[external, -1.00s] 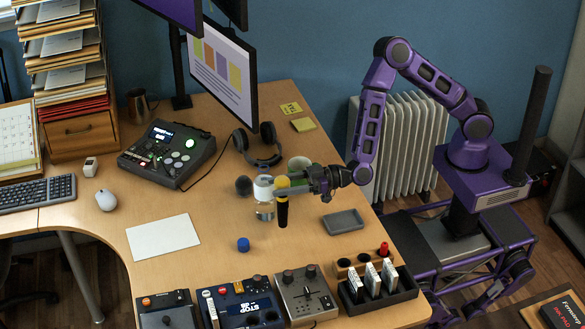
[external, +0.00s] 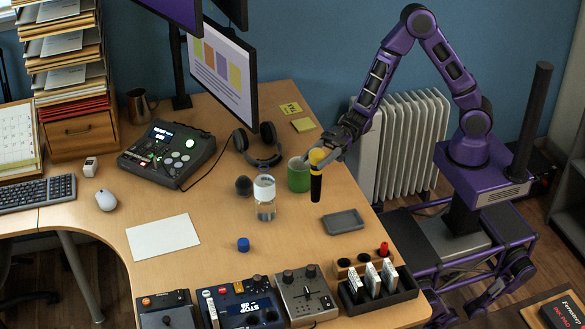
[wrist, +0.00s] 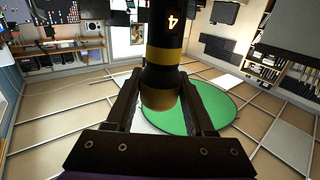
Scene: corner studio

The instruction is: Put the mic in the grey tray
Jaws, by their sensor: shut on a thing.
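The grey tray (external: 343,222) is empty and lies on the desk below and to the right of the mic.
A green mug (external: 299,174) and a clear glass container (external: 265,198) stand left of the mic. Headphones (external: 258,148) lie behind them. A black holder (external: 378,290) with white items stands in front of the tray. A blue cap (external: 243,244) lies on clear desk.

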